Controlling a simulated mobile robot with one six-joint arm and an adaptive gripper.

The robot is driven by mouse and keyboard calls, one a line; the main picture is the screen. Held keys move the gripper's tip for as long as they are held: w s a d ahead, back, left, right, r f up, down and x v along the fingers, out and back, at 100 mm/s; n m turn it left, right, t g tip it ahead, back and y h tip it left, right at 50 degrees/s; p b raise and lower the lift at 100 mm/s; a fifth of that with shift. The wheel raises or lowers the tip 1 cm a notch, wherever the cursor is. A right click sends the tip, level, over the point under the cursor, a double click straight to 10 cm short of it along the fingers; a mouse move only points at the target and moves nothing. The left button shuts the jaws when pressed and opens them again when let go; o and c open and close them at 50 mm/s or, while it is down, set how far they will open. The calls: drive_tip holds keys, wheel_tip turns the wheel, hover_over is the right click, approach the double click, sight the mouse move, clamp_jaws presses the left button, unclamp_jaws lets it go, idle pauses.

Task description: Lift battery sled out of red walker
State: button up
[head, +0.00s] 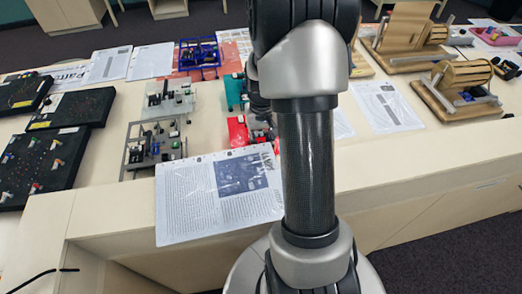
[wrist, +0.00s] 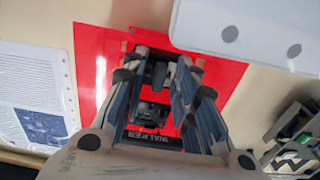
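The red walker (wrist: 98,60) is a flat red plate with dark parts and a "WALKER" label in the wrist view. In the head view the red walker (head: 237,133) is partly hidden behind my arm. My gripper (wrist: 160,66) is over the walker, its two fingers apart on either side of the dark parts. A small black block (wrist: 151,112) between the fingers looks like the battery sled, still within the walker. I cannot tell whether the fingertips touch anything. My gripper's fingers are not clear in the head view.
A printed sheet (head: 190,200) lies at the table's front edge. Grey (head: 135,155) and pale (head: 180,95) plates with mechanisms stand left of the walker, and a teal one (head: 233,92) is behind it. Black boards (head: 45,165) are far left, wooden machines (head: 455,95) right.

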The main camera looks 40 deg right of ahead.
clamp_jaws()
idle(0.4)
